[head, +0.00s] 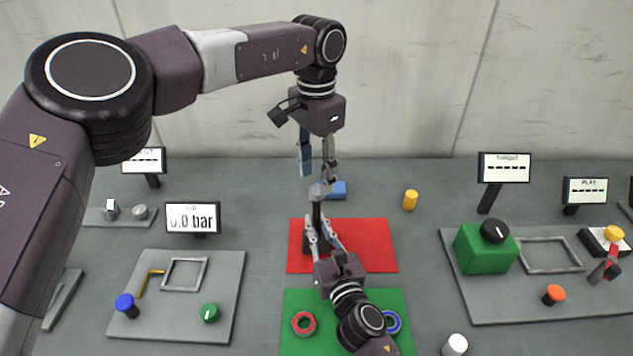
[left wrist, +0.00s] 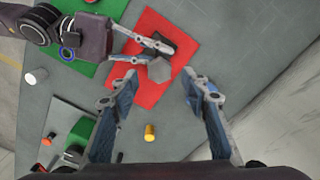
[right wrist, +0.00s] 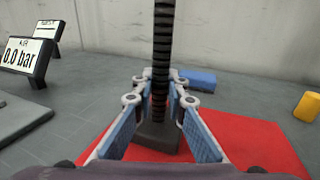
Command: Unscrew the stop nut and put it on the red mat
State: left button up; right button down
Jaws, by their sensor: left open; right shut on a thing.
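The screw jack (head: 317,213) stands upright on the red mat (head: 372,247), its threaded spindle (right wrist: 161,60) rising out of the right wrist view. The grey hexagonal stop nut (head: 319,190) is at the spindle's top; it also shows in the left wrist view (left wrist: 159,70). My left gripper (head: 317,177) points down just above the nut, open, its fingers apart on either side of the nut in the left wrist view. My right gripper (right wrist: 160,88) is shut on the jack's spindle, low above its dark base (right wrist: 157,138). The nut is outside the right wrist view.
A green mat (head: 300,345) with a red ring (head: 303,323) and a blue ring (head: 392,322) lies in front. A blue block (head: 338,190) and a yellow cylinder (head: 410,200) stand behind. Grey boards with fixtures flank both sides. The red mat's right part is bare.

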aim_at(316, 189)
pick_arm(q)
jog(key=shift+r, duration=0.65)
jog(key=m, duration=0.6)
jog(key=shift+d+r+m, duration=0.15)
jog(key=shift+r+m, duration=0.05)
jog(key=shift+m, duration=0.2)
jog(key=m, duration=0.5)
jog(key=shift+s+d+r+m, duration=0.1)
jog(key=shift+r+m, duration=0.15)
jog(key=shift+m, duration=0.15)
jog(key=m, duration=0.5)
jog(key=shift+r+m, duration=0.2)
jog(key=shift+m, duration=0.2)
jog(key=m, duration=0.4)
jog(key=shift+r, duration=0.2)
jog(key=m, duration=0.3)
jog(key=shift+r+m, duration=0.15)
jog(key=shift+m, duration=0.15)
jog(key=m, duration=0.4)
jog(key=shift+r, duration=0.15)
jog(key=m, duration=0.3)
jog(key=shift+r+m, duration=0.2)
jog(key=shift+m, duration=0.2)
jog(key=m, duration=0.5)
jog(key=shift+r, duration=0.2)
jog(key=m, duration=0.4)
jog(key=shift+a+r, duration=0.1)
jog(key=shift+a, duration=0.15)
jog(key=shift+m, duration=0.3)
jog(key=shift+f, duration=3.95)
